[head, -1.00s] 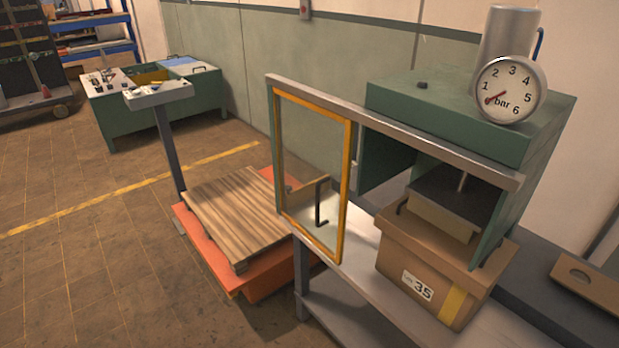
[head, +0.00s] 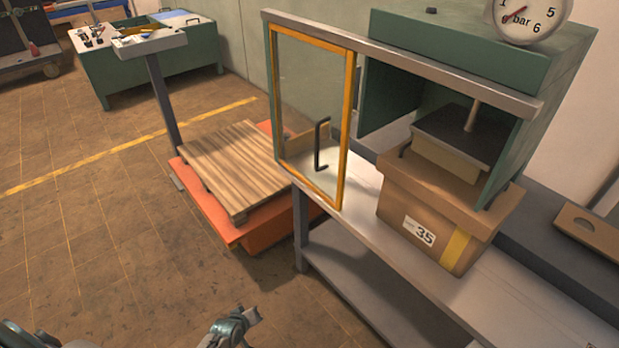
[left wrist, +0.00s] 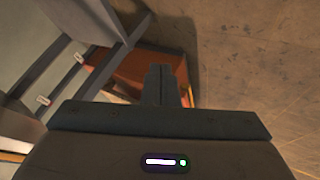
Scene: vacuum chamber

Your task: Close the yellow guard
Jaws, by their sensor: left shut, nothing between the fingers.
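The yellow guard (head: 349,130) is a clear panel in a yellow frame with a black handle (head: 319,146). It hangs from a grey rail (head: 400,62) at the rail's left end, beside the green chamber (head: 460,45). The chamber's front opening is uncovered. My left gripper (head: 250,316) is low at the bottom of the head view, well below and left of the guard, touching nothing. In the left wrist view its fingers (left wrist: 163,72) are together and empty. My right gripper is not in view.
A cardboard box (head: 415,220) marked 35 stands on the bench (head: 500,285) before the opening. A pallet (head: 232,165) lies on an orange platform scale (head: 215,222) left of the bench. A pressure gauge (head: 525,15) tops the chamber.

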